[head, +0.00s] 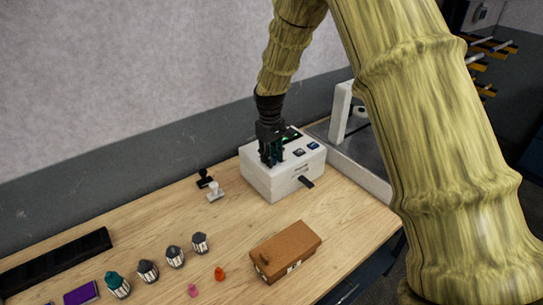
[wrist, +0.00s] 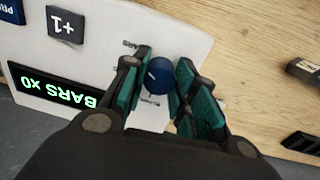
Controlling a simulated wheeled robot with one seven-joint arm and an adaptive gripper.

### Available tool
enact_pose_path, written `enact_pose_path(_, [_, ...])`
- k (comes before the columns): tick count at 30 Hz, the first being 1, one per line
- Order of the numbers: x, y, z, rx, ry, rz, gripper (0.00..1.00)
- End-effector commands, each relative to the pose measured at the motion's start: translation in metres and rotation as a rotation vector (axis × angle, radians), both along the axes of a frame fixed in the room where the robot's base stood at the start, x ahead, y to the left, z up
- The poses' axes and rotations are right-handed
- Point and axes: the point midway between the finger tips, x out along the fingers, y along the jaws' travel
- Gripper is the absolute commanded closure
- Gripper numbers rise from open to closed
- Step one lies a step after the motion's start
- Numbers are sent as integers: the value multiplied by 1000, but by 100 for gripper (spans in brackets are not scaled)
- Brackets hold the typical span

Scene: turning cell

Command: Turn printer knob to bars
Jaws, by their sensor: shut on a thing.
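The printer (head: 256,178) is a white box at the back of the wooden table in the head view. Its blue round knob (wrist: 158,76) shows in the wrist view between my fingers, with a short white mark on its left side. The printer's display (wrist: 52,86) reads "BARS x0" in green, upside down in the wrist view. My gripper (head: 271,158) points down onto the printer's top and is shut on the knob, a teal-padded finger on each side. The knob is hidden in the head view.
A +1 button (wrist: 65,24) and a blue print button (wrist: 11,10) sit on the printer top. A brown box (head: 286,250), two stamps (head: 214,191) and several small capped pieces (head: 175,257) stand on the table. A white frame (head: 343,112) rises right of the printer.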

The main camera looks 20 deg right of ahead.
Motion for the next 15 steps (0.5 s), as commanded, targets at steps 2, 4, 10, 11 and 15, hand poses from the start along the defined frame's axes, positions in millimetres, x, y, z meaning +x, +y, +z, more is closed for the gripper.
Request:
enact_pose_path(2, [-4, 0, -5, 0, 12, 0, 63])
enact_pose_path(4, [-4, 0, -5, 0, 10, 1, 50])
enact_pose_path(10, [-2, 0, -2, 0, 4, 1, 49])
enact_pose_path(11, [-2, 0, -2, 0, 4, 1, 49])
enact_pose_path(15, [-1, 0, 1, 0, 2, 1, 49])
